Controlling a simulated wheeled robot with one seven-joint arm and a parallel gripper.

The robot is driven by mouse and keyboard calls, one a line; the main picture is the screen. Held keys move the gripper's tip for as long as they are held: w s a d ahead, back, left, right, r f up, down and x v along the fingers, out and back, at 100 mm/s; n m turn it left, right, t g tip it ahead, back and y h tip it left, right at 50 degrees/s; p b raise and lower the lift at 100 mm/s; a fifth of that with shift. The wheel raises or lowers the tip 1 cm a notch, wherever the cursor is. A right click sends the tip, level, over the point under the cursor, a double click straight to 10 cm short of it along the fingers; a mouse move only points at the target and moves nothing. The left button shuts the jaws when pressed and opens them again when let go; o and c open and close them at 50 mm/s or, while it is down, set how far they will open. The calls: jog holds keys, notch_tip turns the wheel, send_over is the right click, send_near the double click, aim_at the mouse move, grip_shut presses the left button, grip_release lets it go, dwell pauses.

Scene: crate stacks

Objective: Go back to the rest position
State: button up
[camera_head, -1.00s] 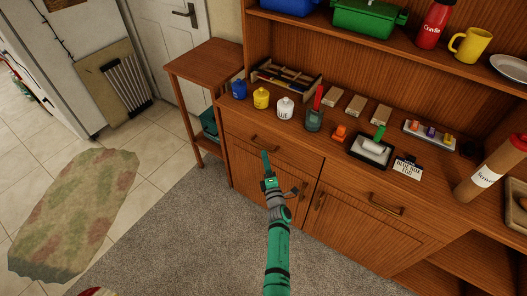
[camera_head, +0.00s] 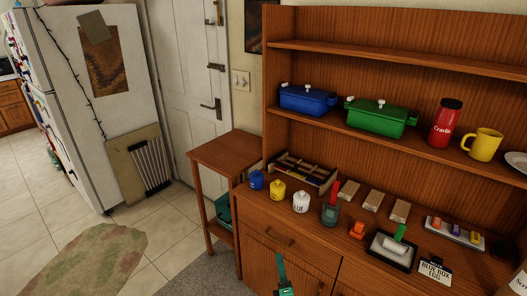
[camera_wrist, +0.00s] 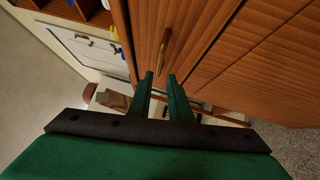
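My gripper (camera_head: 282,268) is at the bottom edge of the head view, in front of the wooden cabinet (camera_head: 262,262) and below its countertop. Only its end shows there; the rest of the arm is cut off by the frame. In the wrist view, the two green fingers of my gripper (camera_wrist: 160,78) stand apart with nothing between them. A cabinet door handle (camera_wrist: 164,48) shows just beyond the fingertips; the fingers do not hold it.
The countertop holds blue (camera_head: 257,180), yellow (camera_head: 278,190) and white (camera_head: 301,202) jars, a cup with a red item (camera_head: 330,213) and a roller tray (camera_head: 391,251). A side table (camera_head: 226,152) stands left of the cabinet. Open floor (camera_head: 165,235) lies at left.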

jog(key=s+a+f+m+h, duration=0.1)
jog(key=s+a+m, duration=0.25)
jog(key=s, duration=0.65)
jog(key=s+a+f+m+g, duration=0.1)
jog(key=s+a+m, duration=0.25)
jog(key=s, duration=0.65)
jog(key=s+a+f+m+h, duration=0.15)
jog(key=s+m, duration=0.25)
jog(key=s, duration=0.6)
jog(key=s+r+m+g, duration=0.1)
jog(key=s+r+m, duration=0.3)
jog(key=s+r, duration=0.4)
jog(key=s+r+m+g, duration=0.2)
jog(key=s+r+m, duration=0.3)
jog(key=s, duration=1)
notch_tip(320, 180, up, 3)
jog(key=shift+a+r+y, duration=0.2)
jog(key=shift+a+y, duration=0.15)
jog(key=shift+y, duration=0.1)
